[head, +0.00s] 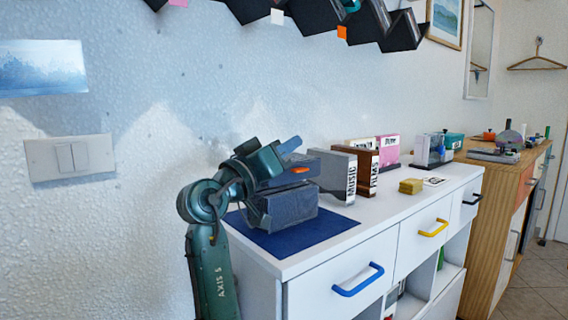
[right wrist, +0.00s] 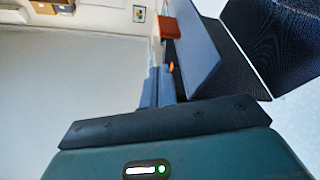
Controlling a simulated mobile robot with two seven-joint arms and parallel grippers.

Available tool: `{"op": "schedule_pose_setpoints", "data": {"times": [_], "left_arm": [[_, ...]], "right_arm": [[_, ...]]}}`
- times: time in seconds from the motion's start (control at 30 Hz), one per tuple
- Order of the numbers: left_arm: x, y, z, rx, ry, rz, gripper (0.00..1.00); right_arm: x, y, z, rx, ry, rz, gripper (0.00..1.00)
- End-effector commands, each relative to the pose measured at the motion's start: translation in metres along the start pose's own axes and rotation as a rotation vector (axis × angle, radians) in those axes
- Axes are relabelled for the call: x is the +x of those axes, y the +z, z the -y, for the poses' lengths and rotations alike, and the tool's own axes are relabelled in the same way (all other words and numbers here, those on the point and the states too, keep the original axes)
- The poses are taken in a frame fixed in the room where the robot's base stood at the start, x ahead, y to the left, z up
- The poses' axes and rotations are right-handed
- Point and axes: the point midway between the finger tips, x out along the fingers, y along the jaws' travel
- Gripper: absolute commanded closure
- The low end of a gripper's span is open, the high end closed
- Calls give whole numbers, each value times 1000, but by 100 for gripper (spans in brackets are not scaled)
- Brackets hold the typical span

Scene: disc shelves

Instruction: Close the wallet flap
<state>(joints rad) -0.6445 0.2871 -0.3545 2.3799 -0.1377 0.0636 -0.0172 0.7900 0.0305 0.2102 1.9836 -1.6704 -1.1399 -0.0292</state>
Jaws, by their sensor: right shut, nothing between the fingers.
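The wallet (head: 285,207) is a dark grey, box-like case on a blue mat (head: 325,226) at the near end of the white cabinet. Its flap (head: 308,163) looks like a grey slab above the body, partly hidden by my gripper; its exact angle is hard to tell. A small orange tab (head: 300,170) shows at the flap, and again in the right wrist view (right wrist: 171,67). There, large dark panels of the wallet (right wrist: 272,40) fill the upper right. My right gripper (head: 290,145) is shut and empty, just above the flap; contact is unclear. My left gripper is not in view.
Behind the wallet stand a grey MUSIC file (head: 338,177) and a brown FILMS holder (head: 362,170). A small yellow box (head: 411,186) lies farther right. The textured wall runs close behind. The cabinet top is clear along its front edge.

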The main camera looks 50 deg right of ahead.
Motion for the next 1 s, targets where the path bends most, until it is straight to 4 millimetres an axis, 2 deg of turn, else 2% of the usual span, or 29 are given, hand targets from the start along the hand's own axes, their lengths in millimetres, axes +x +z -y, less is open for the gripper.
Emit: {"op": "schedule_pose_setpoints", "data": {"times": [0.03, 0.23, 0.63, 1.0], "left_arm": [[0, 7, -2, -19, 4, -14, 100], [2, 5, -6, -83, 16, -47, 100], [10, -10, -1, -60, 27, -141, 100], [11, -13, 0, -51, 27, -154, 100]], "right_arm": [[-4, 10, 3, 35, 13, -1, 100], [-7, 19, 4, 159, 55, -1, 100], [-10, 27, 6, 158, 54, 0, 100], [-10, 27, 6, 157, 54, 0, 100]]}}
